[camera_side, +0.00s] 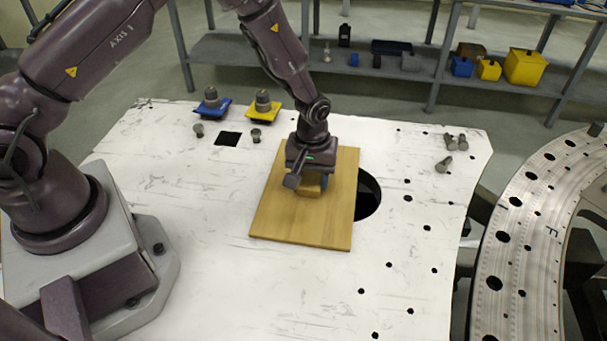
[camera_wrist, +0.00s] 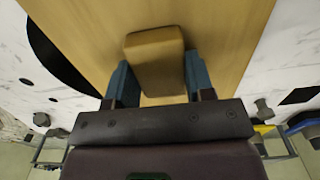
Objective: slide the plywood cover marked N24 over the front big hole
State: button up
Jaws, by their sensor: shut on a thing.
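The plywood cover (camera_side: 278,215) lies flat on the white plate and also fills the middle of the wrist view (camera_wrist: 215,25). No N24 mark can be read on it. A wooden block handle (camera_wrist: 155,58) stands on its top. My gripper (camera_side: 311,184) is over the cover, shut on the handle, with one blue finger on each side of it in the wrist view (camera_wrist: 155,82). The big round hole (camera_side: 369,195) is dark and shows to the right of the cover, which hides its left part. The hole also shows at the upper left of the wrist view (camera_wrist: 55,55).
A small square hole (camera_side: 228,138) lies behind the cover. Blue (camera_side: 212,106) and yellow (camera_side: 263,106) pieces with grey knobs stand at the back edge. Loose bolts (camera_side: 448,150) lie at the back right. The plate (camera_side: 205,250) is clear left of the cover.

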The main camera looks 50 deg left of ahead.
aim_at(342, 187)
jog(key=shift+w+d, duration=1.05)
jog(key=shift+w, duration=0.25)
jog(key=shift+w+d, duration=1.05)
jog(key=shift+w, duration=0.2)
jog(key=o, duration=1.2)
jog(key=shift+c, duration=0.2)
jog(key=shift+r, duration=3.5)
